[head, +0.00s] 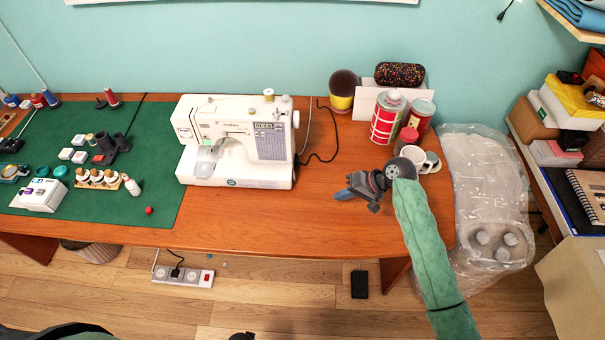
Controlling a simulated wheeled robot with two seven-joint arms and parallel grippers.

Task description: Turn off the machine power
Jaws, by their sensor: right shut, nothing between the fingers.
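A white sewing machine (238,141) stands upright on the wooden table, right of the green mat. A black cord runs from its right side across the table top. A white power strip (183,276) lies on the floor below the table's front edge, with a black plug in it and a red switch at its right end. My right gripper (342,194) is shut and empty above the right part of the table, right of the machine and apart from it. My left gripper is not in view.
A green mat (150,207) holds spools and small sewing items. A plastic-wrapped item (485,190) is right of the table. The table front between machine and gripper is clear.

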